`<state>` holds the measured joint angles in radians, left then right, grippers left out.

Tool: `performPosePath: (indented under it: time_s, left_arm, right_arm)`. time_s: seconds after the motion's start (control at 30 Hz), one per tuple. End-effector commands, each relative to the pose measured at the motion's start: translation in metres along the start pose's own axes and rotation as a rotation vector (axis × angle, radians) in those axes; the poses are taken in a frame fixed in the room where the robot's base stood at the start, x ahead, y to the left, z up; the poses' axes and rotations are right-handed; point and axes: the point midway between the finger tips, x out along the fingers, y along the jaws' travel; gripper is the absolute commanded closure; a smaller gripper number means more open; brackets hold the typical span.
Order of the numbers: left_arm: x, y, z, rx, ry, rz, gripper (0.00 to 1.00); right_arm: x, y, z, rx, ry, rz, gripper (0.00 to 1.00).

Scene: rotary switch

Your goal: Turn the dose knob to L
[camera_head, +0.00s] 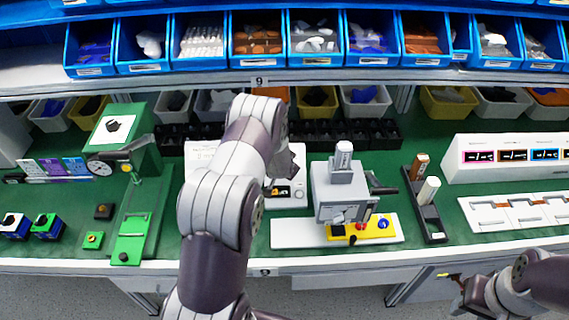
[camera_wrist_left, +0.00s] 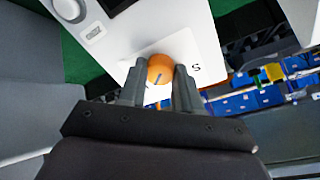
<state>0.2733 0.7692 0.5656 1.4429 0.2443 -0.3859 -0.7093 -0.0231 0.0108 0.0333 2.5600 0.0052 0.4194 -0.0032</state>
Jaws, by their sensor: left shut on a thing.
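The orange dose knob (camera_wrist_left: 161,66) sits on a white panel (camera_wrist_left: 196,20) in the left wrist view. A dark pointer line shows on its face. A letter S is printed to its right; no L shows. My left gripper (camera_wrist_left: 160,80) is shut on the knob, one finger on each side. In the head view my left arm crosses the middle and covers much of the white device (camera_head: 290,200); the knob cannot be made out there. My right gripper (camera_head: 462,282) is at the bottom right, away from the device, its jaws unclear.
A grey press-like unit (camera_head: 340,190) stands just right of the device. A green stand (camera_head: 135,235) is at the left. A white panel with displays (camera_head: 510,153) is at the right. Blue bins (camera_head: 258,62) line the shelf above.

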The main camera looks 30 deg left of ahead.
Motion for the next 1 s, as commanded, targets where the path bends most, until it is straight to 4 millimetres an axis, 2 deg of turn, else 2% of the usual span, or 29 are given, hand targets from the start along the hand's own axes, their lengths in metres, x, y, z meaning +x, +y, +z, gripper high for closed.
performPosePath:
  time_s: [0.4, 0.9, 0.93, 0.97, 1.0]
  left_arm:
    - [-0.0002, -0.0001, -0.0005, 0.160, -0.008, 0.015, 0.97]
    - [-0.0001, -0.0001, -0.0005, 0.177, -0.008, 0.017, 0.97]
    - [-0.0001, -0.0001, -0.0005, 0.177, -0.008, 0.017, 0.64]
    - [-0.0001, -0.0001, -0.0006, 0.177, -0.008, 0.017, 0.56]
    - [-0.0001, -0.0001, -0.0005, 0.177, -0.008, 0.017, 0.56]
  right_arm:
    - [-0.0016, 0.0000, -0.0002, 0.000, 0.000, 0.000, 0.57]
    - [-0.0016, 0.0000, -0.0002, 0.000, 0.000, 0.000, 0.57]
    - [-0.0016, 0.0000, -0.0002, 0.000, 0.000, 0.000, 0.57]
    - [-0.0016, 0.0000, -0.0002, 0.000, 0.000, 0.000, 0.57]
    - [-0.0016, 0.0000, -0.0002, 0.000, 0.000, 0.000, 0.57]
